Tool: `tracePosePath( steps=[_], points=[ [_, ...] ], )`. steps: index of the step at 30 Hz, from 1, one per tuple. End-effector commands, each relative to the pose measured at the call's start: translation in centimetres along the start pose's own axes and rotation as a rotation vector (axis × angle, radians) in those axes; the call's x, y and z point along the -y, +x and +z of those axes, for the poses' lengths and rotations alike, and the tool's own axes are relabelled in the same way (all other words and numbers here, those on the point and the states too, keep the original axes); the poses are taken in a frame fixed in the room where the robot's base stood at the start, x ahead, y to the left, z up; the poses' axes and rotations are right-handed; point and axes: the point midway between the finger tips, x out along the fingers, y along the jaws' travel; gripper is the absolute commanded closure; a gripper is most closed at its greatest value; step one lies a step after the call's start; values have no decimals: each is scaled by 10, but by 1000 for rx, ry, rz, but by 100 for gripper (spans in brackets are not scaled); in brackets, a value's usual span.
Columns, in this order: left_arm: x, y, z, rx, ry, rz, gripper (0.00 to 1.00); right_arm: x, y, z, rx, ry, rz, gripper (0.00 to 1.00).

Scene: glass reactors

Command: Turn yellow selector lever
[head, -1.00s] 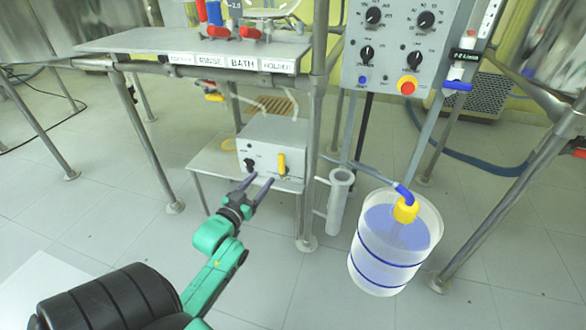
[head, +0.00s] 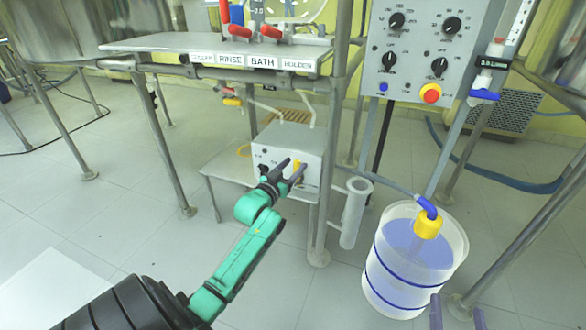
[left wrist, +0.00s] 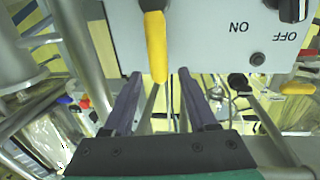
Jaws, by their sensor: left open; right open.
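The yellow selector lever (head: 298,167) is on the front of a white box on the low shelf. In the left wrist view the lever (left wrist: 155,45) hangs from the box face, with its free end pointing down toward the gap between my fingertips. My left gripper (head: 288,168) is open in front of the box. In the left wrist view its two purple fingers (left wrist: 160,78) are apart, with the lever end nearer the left one; I cannot tell whether they touch. Fingertips of my right gripper (head: 456,310) show at the bottom right, apart and empty.
A black knob (head: 262,168) sits left of the lever on the same box (head: 288,143). A grey tube (head: 355,213) and a translucent bucket (head: 415,262) stand to the right. A metal frame post (head: 330,190) rises beside the box. Open floor lies at the left.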

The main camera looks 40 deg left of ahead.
Motion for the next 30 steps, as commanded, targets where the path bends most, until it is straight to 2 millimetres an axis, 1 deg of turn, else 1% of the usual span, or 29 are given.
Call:
tracePosePath(
  steps=[6, 8, 9, 10, 11, 30],
  points=[
    [0, 0, 0, 1, 0, 0, 42, 0, 0, -1, -3, -1, 0, 0],
    [0, 0, 0, 1, 0, 0, 65, 0, 0, -1, -3, -1, 0, 0],
    [0, 0, 0, 1, 0, 0, 80, 0, 0, -1, -3, -1, 0, 0],
    [0, 0, 0, 1, 0, 0, 92, 0, 0, -1, -3, -1, 0, 0],
    [0, 0, 0, 1, 0, 0, 100, 0, 0, -1, -3, -1, -1, 0],
    [0, 0, 1, 1, 0, 0, 100, 0, 0, -1, -1, 0, -1, 0]
  ],
)
